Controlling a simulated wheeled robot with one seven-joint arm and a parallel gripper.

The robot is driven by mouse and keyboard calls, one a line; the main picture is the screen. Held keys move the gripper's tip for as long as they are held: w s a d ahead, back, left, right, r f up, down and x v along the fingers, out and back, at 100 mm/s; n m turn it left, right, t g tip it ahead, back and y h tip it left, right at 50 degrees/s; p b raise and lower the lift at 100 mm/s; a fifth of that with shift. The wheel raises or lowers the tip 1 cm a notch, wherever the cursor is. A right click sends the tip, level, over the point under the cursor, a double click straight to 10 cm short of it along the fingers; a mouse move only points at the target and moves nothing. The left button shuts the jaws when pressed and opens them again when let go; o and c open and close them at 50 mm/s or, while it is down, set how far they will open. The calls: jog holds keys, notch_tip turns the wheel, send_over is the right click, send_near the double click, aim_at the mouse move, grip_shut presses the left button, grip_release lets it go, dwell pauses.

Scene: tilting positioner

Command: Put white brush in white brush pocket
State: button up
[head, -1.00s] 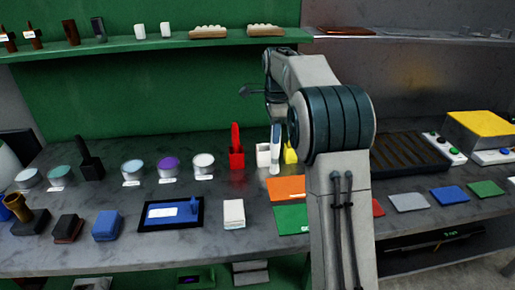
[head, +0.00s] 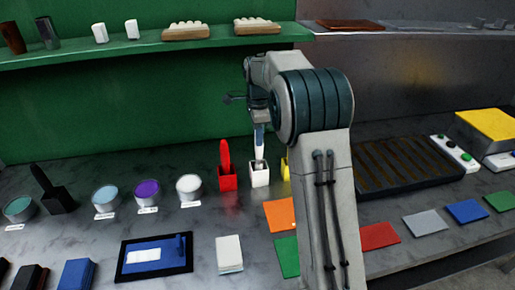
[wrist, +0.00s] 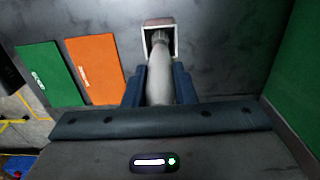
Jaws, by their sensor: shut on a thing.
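The white brush (wrist: 159,77) is held between the blue fingers of my gripper (wrist: 159,90). It also shows in the head view (head: 259,152), roughly upright, with its lower end at the white pocket. The white brush pocket (head: 260,179) is a small square box on the bench, between the red and yellow ones. In the wrist view, the brush's far end overlaps the opening of the pocket (wrist: 175,42). I cannot tell how deep the end sits. My gripper (head: 260,131) is above the pocket in the head view.
A red pocket with a red brush (head: 227,178) stands close left. A yellow pocket (head: 285,168) is close right, partly hidden by my arm. Paint cans (head: 189,188) stand further left. An orange card (head: 279,215) and a green card (wrist: 46,72) lie flat nearby.

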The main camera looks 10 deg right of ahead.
aim_at(259, 149)
jog(key=shift+f, duration=2.1)
jog(key=o, duration=1)
jog(key=shift+f, duration=0.15)
